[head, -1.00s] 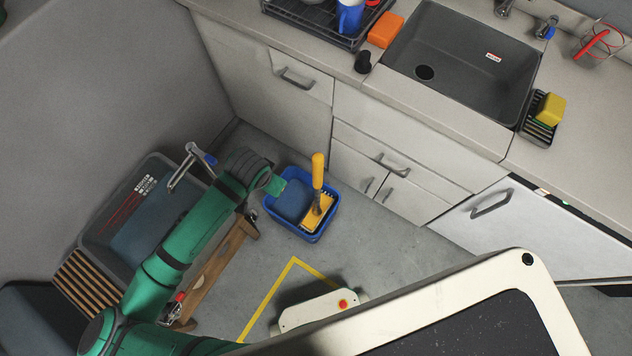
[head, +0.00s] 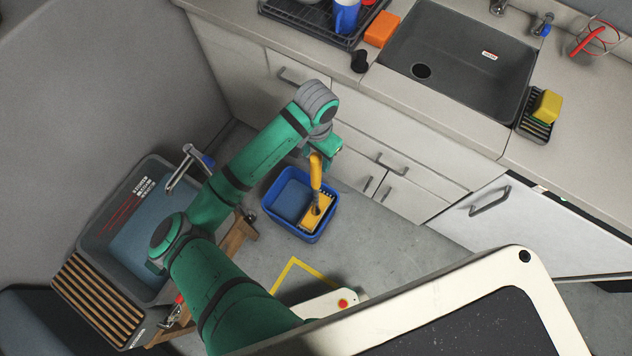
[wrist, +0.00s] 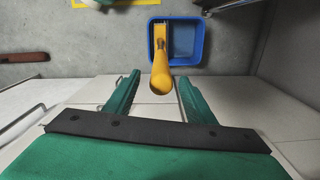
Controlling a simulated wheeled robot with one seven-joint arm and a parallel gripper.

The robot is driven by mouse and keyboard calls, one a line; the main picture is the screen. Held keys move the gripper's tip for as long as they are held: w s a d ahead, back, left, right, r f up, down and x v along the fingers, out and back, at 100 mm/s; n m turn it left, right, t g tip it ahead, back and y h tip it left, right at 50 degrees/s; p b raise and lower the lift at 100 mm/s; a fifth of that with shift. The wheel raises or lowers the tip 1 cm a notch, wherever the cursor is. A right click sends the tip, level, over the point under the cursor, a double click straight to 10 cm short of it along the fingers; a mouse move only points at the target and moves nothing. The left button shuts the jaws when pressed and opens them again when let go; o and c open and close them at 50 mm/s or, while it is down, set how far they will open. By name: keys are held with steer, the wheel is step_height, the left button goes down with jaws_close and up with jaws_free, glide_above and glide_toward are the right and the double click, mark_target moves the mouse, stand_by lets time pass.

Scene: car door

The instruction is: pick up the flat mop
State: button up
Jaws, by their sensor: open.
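The flat mop (head: 316,184) has a yellow handle and a yellow head. It stands handle-up in a blue bucket (head: 274,218) on the floor. In the wrist view the mop's rounded handle end (wrist: 161,80) points toward the camera, with the blue bucket (wrist: 188,41) behind it. My gripper (wrist: 150,88) is open, with one green finger on each side of the handle as seen there. Nothing is held. In the head view my gripper (head: 328,148) is at the top of the handle, and its fingers are partly hidden. I cannot tell whether they touch it.
White cabinets (head: 385,160) stand close behind the bucket. A grey tub (head: 100,240) with a tap and a wooden beam (head: 240,236) lie to the left. The counter sink (head: 465,65) is above. Grey floor (head: 375,230) is free right of the bucket.

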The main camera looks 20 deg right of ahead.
mark_target(316, 168)
step_height(316, 168, down, 9)
steer(key=shift+w+r, duration=0.1)
steer(key=shift+w, duration=0.05)
stand_by(0.4)
steer(key=shift+c, duration=0.4)
steer(key=c, duration=1)
steer(key=shift+c, duration=0.4)
steer(key=shift+r, duration=0.15)
